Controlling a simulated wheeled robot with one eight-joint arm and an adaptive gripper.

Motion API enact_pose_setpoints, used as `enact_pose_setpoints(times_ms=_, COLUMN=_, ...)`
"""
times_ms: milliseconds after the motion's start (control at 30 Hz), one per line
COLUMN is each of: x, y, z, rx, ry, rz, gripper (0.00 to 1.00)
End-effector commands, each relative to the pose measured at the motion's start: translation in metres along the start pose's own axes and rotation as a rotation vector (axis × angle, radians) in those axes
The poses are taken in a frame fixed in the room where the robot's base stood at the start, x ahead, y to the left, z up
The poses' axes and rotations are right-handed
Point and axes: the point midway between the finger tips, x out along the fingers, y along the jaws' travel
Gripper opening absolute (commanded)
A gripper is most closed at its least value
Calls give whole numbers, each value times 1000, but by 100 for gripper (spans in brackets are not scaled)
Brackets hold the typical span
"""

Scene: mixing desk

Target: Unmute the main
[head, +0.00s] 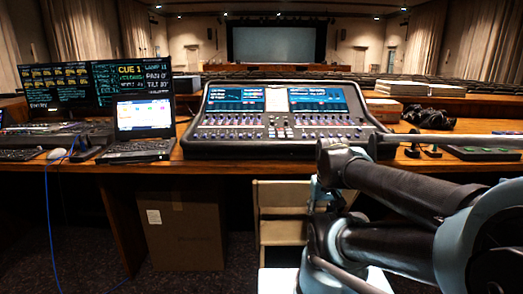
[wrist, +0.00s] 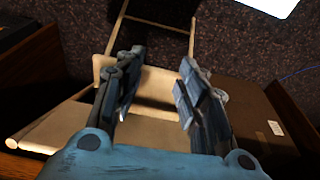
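The mixing desk (head: 278,147) stands on the wooden table in the head view, with two lit screens at its top and rows of faders and buttons below. Its labels are too small to read, so I cannot tell which control is the main mute. My gripper (wrist: 158,85) shows in the wrist view with its two fingers apart and nothing between them. It points down over a pale chair and the dark carpet, away from the desk. In the head view my arm reaches in from the right, in front of the table, and the gripper's fingers cannot be made out there.
A pale chair (head: 281,200) stands before the table, beside a cardboard box (head: 180,230) underneath. A laptop (head: 143,122) and lit monitors (head: 60,86) are left of the desk. Black cloth (head: 428,117) and small devices lie to the right. A blue cable (head: 48,205) hangs at left.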

Motion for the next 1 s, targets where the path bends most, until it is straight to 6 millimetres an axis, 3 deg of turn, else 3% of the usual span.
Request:
enact_pose_setpoints(times_ms=33, x=-1, y=0, z=-6, rx=0, ry=-1, rz=0, gripper=18)
enact_pose_setpoints(times_ms=100, x=-1, y=0, z=-6, rx=0, ry=-1, rz=0, gripper=2)
enact_pose_setpoints(times_ms=133, x=0, y=0, z=-5, rx=0, ry=-1, rz=0, gripper=0)
enact_pose_setpoints(times_ms=1000, x=-1, y=0, z=-5, rx=0, ry=-1, rz=0, gripper=0)
